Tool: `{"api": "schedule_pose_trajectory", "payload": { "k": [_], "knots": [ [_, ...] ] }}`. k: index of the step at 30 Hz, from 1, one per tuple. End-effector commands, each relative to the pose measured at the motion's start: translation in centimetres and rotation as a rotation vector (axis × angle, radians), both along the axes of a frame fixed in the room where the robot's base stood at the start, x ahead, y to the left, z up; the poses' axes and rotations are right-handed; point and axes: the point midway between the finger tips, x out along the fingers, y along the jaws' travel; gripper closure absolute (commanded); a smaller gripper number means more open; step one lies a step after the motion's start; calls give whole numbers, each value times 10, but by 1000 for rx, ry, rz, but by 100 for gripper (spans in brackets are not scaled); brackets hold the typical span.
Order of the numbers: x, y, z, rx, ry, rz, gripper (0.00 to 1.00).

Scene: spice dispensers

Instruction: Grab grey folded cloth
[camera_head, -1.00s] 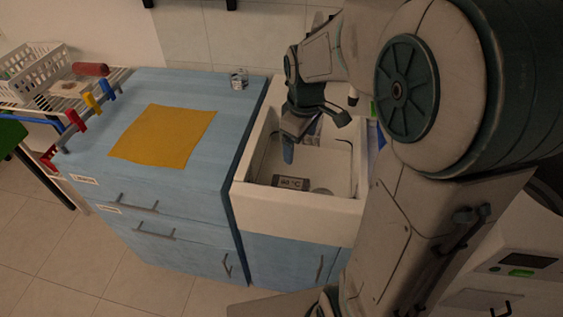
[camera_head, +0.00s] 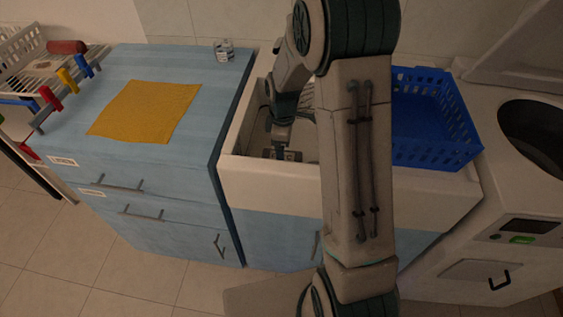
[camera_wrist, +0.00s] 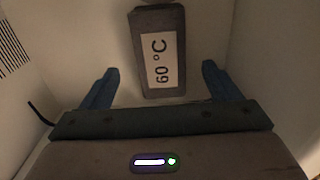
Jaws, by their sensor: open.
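A dark grey, flat rectangular item (camera_wrist: 174,18) with a white "60 °C" label lies in the white sink basin; it looks like the grey folded cloth. In the head view the grey item (camera_head: 293,156) shows only partly, beside my gripper (camera_head: 280,140). In the wrist view my gripper (camera_wrist: 159,78) is open, with one blue finger on each side of the item's near part. Gaps show on both sides. Whether the fingers are level with it or above it I cannot tell.
The white sink (camera_head: 260,178) has walls close around my gripper. A blue basket (camera_head: 432,150) stands at its right. A blue cabinet (camera_head: 172,65) at left bears a yellow cloth (camera_head: 146,112) and a glass jar (camera_head: 223,50). A white machine (camera_head: 520,195) stands far right.

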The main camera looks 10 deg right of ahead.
Motion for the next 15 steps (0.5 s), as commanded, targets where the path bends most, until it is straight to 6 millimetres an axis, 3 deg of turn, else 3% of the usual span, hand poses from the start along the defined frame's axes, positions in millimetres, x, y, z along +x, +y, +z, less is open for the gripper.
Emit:
{"api": "schedule_pose_trajectory", "payload": {
  "k": [5,15],
  "knots": [
    [0,1,-11,0,1,1,16],
    [0,3,-54,-1,1,0,16]
  ]
}}
